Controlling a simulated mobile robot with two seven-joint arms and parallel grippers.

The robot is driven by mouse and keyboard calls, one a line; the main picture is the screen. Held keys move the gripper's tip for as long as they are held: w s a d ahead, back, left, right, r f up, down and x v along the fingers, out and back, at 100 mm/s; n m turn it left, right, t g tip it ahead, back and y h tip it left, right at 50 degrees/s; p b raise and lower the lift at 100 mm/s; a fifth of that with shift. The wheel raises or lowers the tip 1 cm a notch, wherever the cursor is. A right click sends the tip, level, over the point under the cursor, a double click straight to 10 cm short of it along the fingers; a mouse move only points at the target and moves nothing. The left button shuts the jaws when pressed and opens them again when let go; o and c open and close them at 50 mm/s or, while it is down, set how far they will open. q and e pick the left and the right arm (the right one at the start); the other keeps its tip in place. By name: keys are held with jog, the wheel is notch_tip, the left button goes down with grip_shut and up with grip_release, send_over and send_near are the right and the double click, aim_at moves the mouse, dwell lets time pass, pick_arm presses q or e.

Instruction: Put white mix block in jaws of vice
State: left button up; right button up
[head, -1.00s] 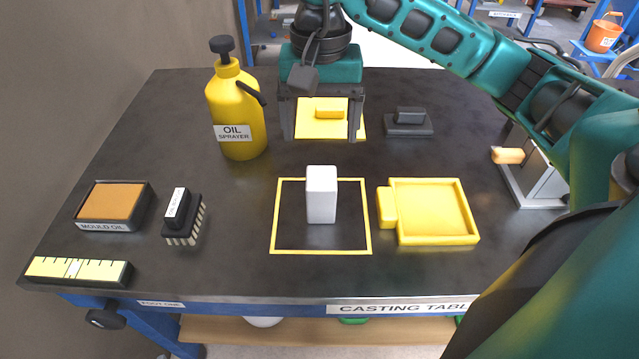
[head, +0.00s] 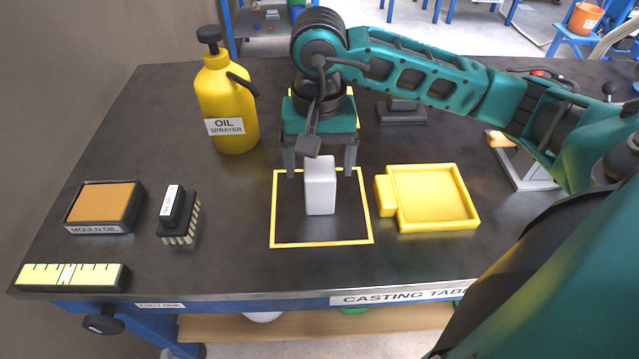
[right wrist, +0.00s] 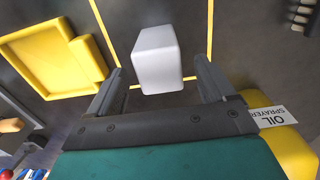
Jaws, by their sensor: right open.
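The white block (head: 320,188) stands upright on the dark table, inside a yellow square outline (head: 372,222). It also shows in the right wrist view (right wrist: 157,60), just beyond the fingertips. My right gripper (head: 320,174) is open, close behind the block in the head view, its fingers pointing down on either side of it. In the right wrist view my right gripper (right wrist: 160,80) has the block in line with the gap between its fingers, with nothing held. I cannot tell whether a finger touches it. My left gripper is not in view. I cannot identify a vice for certain.
A yellow tray (head: 470,222) lies right of the outline. The oil sprayer (head: 228,110) stands at the back left. A brush (head: 178,215), a mould oil pad (head: 103,205) and a yellow scale (head: 70,275) lie left. A grey device (head: 530,165) stands at the right.

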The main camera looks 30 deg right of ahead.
notch_tip(320, 180, down, 4)
jog(key=shift+r, duration=0.15)
jog(key=c, duration=1.2)
jog(key=shift+r, duration=0.1)
jog(key=shift+c, duration=0.2)
